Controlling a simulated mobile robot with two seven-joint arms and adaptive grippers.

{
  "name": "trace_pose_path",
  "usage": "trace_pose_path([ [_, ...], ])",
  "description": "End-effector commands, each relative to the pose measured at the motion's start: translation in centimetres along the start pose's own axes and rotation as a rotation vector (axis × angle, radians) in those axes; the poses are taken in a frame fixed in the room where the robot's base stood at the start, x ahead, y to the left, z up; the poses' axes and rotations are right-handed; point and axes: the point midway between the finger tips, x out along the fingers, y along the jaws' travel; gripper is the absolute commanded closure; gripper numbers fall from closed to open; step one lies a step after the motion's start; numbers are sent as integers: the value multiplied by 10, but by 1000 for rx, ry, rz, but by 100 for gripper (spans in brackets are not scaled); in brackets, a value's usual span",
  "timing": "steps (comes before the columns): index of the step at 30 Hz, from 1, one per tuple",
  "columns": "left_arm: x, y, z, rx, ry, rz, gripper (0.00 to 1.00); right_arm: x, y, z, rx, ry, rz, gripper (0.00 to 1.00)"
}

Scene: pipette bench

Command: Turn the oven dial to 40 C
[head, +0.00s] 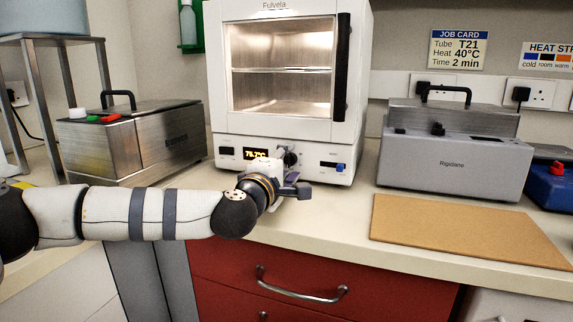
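The white oven (222,110) stands at the back centre of the bench, its windowed door closed and its chamber lit and empty. Its amber display (256,154) seems to read about 78.7 °C, but the digits are small. The dark oven dial (291,156) is right of the display, partly hidden behind my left gripper. My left gripper (294,181) is in front of the oven's control panel, just below the dial. I cannot tell whether it touches the dial or how far apart its fingers are. My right gripper is not in view.
A job card (457,49) on the wall reads Tube T21, Heat 40°C, Time 2 min. A blue switch (340,168) is right of the dial. Steel bath (150,140) left, grey Rigidane unit (455,168) right. A brown board (460,232) lies on the front right bench.

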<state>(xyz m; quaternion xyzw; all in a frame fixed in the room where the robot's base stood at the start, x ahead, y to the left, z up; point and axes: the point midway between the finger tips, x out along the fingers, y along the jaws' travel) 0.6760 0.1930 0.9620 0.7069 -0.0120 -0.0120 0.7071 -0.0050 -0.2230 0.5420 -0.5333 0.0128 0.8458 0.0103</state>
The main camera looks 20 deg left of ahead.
Motion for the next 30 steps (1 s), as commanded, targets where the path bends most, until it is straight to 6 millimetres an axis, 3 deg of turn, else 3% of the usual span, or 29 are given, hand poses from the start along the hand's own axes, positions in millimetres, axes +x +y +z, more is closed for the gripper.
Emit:
trace_pose_path([
  [1, 0, 0, 0, 0, 0, 0, 65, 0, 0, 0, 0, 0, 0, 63],
  [6, 0, 0, 0, 0, 0, 0, 100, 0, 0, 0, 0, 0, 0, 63],
  [17, 0, -1, 0, -42, 1, 0, 100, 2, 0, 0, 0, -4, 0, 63],
  [30, 0, -2, 0, -381, 0, -2, 100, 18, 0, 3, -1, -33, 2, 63],
])
